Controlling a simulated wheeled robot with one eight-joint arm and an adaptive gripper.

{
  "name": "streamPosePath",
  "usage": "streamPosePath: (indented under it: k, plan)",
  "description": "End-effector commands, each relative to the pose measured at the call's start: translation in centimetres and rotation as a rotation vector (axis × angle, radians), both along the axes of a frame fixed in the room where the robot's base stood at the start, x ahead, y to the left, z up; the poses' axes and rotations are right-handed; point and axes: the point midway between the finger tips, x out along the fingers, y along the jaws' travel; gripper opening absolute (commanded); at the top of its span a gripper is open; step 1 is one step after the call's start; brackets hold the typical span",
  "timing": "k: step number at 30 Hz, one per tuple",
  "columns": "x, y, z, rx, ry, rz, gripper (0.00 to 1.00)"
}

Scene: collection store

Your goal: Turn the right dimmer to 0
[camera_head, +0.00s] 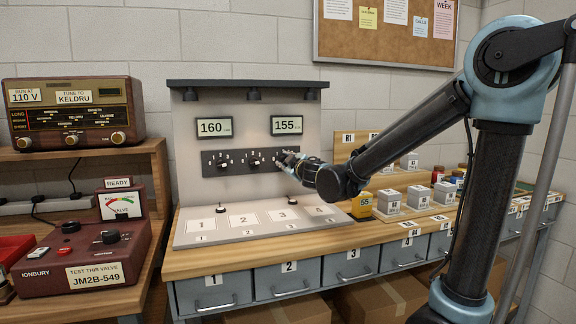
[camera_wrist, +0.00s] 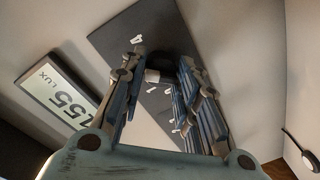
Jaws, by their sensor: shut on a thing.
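The dimmer panel (camera_head: 238,171) is a dark strip with several knobs on the upright grey board. The left knob (camera_head: 222,161) and the middle knob (camera_head: 254,161) show clear. My gripper (camera_head: 287,160) covers the right dimmer at the strip's right end. In the wrist view my gripper (camera_wrist: 160,76) has its fingers on both sides of the black right dimmer (camera_wrist: 170,62), shut on it. The left display (camera_head: 213,127) reads 160; the right display (camera_head: 287,125) reads 155 lux.
A red-brown radio (camera_head: 72,112) and a valve tester (camera_head: 80,262) stand left. Grey blocks (camera_head: 389,201) and a yellow box (camera_head: 361,205) stand right of the board, near my arm.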

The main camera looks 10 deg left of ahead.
Motion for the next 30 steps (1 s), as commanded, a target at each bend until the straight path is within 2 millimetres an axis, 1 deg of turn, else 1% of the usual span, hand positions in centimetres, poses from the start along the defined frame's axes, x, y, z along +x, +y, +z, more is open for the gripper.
streamPosePath:
  k: [30]
  plan:
    - [-0.08,0.25,-0.10,-0.821,-0.504,0.001,0.05]
